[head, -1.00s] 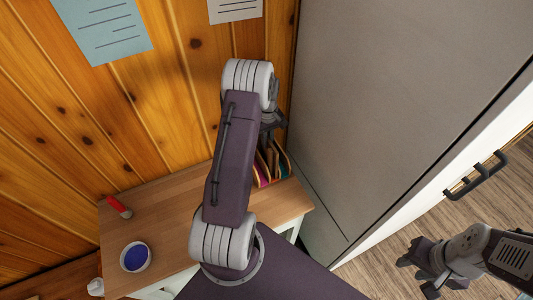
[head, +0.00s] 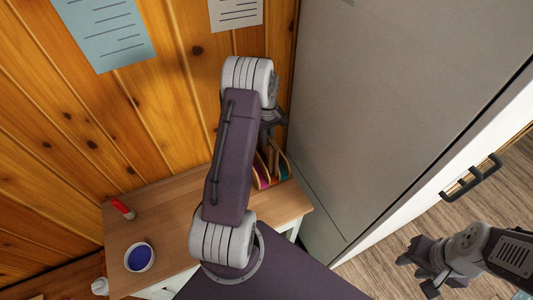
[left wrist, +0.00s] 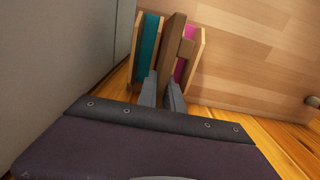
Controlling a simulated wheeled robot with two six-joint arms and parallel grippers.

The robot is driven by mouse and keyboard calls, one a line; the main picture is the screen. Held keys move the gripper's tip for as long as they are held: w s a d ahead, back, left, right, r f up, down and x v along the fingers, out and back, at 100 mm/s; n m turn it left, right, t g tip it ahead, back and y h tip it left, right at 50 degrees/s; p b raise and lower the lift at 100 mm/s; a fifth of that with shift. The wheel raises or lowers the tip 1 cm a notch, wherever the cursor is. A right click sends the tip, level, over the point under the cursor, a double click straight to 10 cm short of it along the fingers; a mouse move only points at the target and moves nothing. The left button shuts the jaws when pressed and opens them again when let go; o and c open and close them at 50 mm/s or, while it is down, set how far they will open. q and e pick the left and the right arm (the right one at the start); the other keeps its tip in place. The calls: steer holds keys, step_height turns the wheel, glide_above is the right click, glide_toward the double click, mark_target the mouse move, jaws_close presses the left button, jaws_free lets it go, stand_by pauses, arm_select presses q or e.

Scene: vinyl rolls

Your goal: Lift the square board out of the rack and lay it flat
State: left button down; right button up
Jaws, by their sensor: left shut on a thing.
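A wooden rack stands at the table's back right corner in the head view, partly behind my left arm; its light side panel (left wrist: 197,58) shows in the left wrist view. It holds a teal piece (head: 284,172) and a magenta piece (head: 263,180). Between them is a dark brown board (left wrist: 170,45), seen nearly edge-on. My left gripper (left wrist: 162,95) is shut on this brown board, one finger on each side. In the head view my left gripper is mostly hidden by its arm. My right gripper (head: 418,270) is open and empty, over the floor at lower right.
The wooden table (head: 180,195) holds a red object (head: 122,209) and a blue-filled bowl (head: 139,257). A white object (head: 100,286) is near its left edge. A tall grey panel (head: 390,90) stands close to the rack's right. The table's middle is clear.

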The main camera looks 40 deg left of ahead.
arm_select(q)
steer(key=shift+r+p, duration=3.5)
steer(key=shift+r, duration=1.2)
steer(key=shift+f, duration=0.1)
